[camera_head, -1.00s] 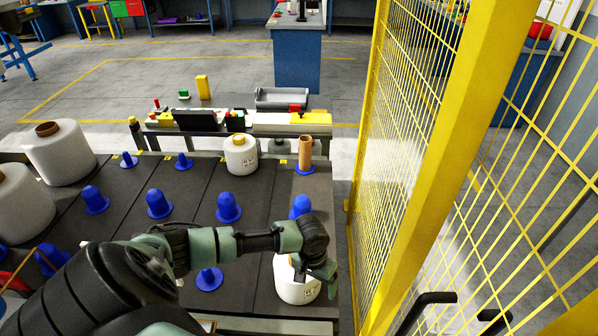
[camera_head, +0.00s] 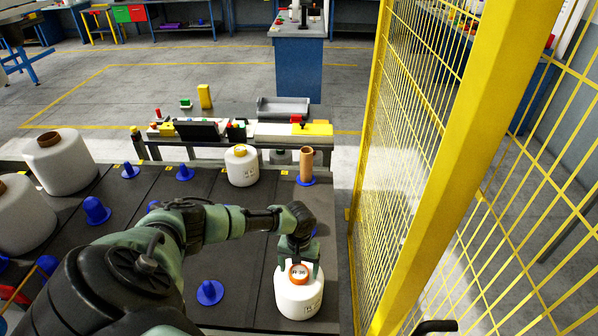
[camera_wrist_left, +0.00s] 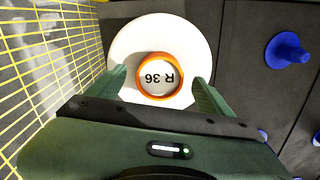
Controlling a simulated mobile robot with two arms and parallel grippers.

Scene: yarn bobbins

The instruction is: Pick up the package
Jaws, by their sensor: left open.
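No thing in view is plainly marked as the package; a white yarn bobbin labelled R 36, with an orange ring on top, is the one at my gripper. The bobbin (camera_head: 298,300) stands upright near the front right corner of the dark table. In the left wrist view the bobbin (camera_wrist_left: 150,40) lies between the fingers, its ring and label facing the camera. My left gripper (camera_head: 298,266) is open above it, fingers pointing down either side of the ring. It also shows in the left wrist view (camera_wrist_left: 160,90). Contact cannot be told. My right gripper is not in view.
A yellow mesh fence (camera_head: 400,150) stands close on the right. A smaller white bobbin (camera_head: 241,166) and a brown tube (camera_head: 306,164) stand at the table's back. Large white bobbins (camera_head: 62,165) are at left. Several blue pegs (camera_head: 209,292) dot the dark table (camera_head: 255,200).

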